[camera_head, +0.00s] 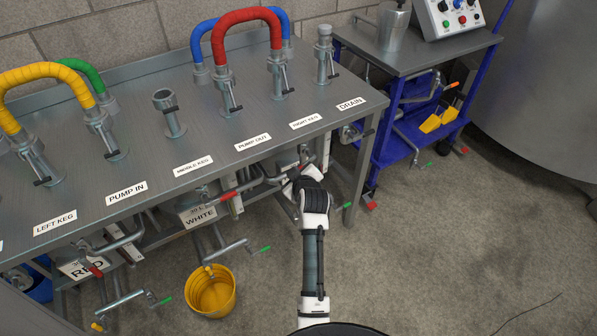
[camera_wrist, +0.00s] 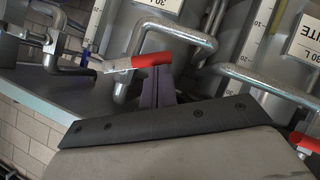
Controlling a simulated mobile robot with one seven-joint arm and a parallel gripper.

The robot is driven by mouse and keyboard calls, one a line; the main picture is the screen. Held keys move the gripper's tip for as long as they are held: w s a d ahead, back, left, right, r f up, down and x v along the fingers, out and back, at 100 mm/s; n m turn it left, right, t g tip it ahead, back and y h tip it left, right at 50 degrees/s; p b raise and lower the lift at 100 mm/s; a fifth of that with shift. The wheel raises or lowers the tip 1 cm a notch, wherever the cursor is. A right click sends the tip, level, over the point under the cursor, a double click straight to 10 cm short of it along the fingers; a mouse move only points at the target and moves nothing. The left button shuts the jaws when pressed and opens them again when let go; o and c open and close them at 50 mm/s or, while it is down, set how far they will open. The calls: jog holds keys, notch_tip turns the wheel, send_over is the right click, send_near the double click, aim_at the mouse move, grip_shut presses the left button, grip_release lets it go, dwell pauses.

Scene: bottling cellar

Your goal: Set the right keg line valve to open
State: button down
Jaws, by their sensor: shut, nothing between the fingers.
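The RIGHT KEG label (camera_head: 305,121) is on the front edge of the steel bench. Below it, the right keg line valve's red lever (camera_head: 308,163) sticks out by the pipework, partly hidden by my gripper. My gripper (camera_head: 306,176) is right at this lever, below the bench edge. In the wrist view, a red-sleeved lever (camera_wrist: 152,61) lies roughly level in the picture, just beyond my gripper's fingertips (camera_wrist: 158,84). The fingers are together with nothing between them. I cannot tell whether they touch the lever.
Another red lever (camera_head: 229,194) sits left, beside the WHITE keg label (camera_head: 199,217). A yellow bucket (camera_head: 211,292) stands on the floor. A blue cart (camera_head: 397,135) stands at right. Pipes crowd the space under the bench (camera_head: 130,85); the floor at lower right is clear.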

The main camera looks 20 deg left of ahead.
jog(key=w+d+f+n+t+h+b, duration=0.1)
jog(key=w+d+f+n+t+b, duration=0.1)
jog(key=f+b, duration=0.4)
jog(key=shift+w+d+n+t+b, duration=0.2)
jog(key=shift+w+n+t+b, duration=0.3)
jog(key=shift+n+t+b, duration=0.7)
jog(key=shift+w+f, duration=0.15)
jog(key=shift+f, duration=0.1)
jog(key=shift+r, duration=0.15)
